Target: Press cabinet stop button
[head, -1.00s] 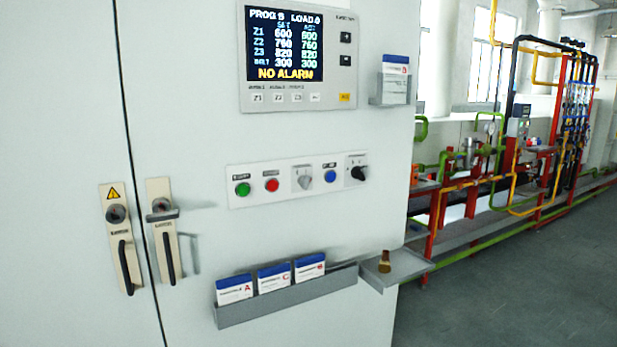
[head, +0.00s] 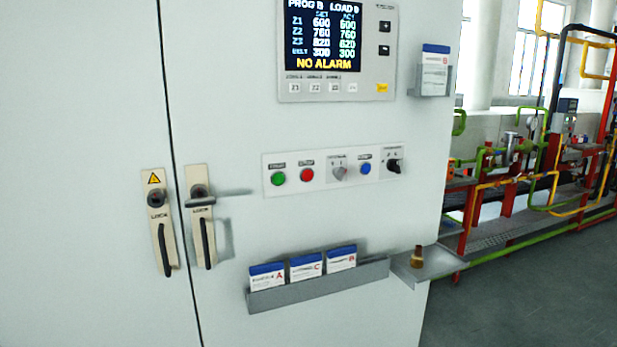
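The cabinet (head: 90,100) is a large pale grey-white front with a vertical door seam. A white button strip (head: 270,188) sits at mid-height on it. The red button (head: 307,174), which looks like the stop button, is second from the left on the strip, its small label too blurred to read surely. A green button (head: 278,179) is to its left. A grey selector knob (head: 339,173), a blue button (head: 365,168) and a black rotary switch (head: 394,166) are to its right. Neither of my grippers shows in the head view.
A display panel (head: 384,60) above the strip reads NO ALARM. Two door handles (head: 165,250) (head: 207,243) stick out at the left. Below, a grey rack (head: 320,289) holds cards, and a small shelf (head: 440,264) carries a brass piece (head: 417,257). Pipework (head: 500,190) stands behind right.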

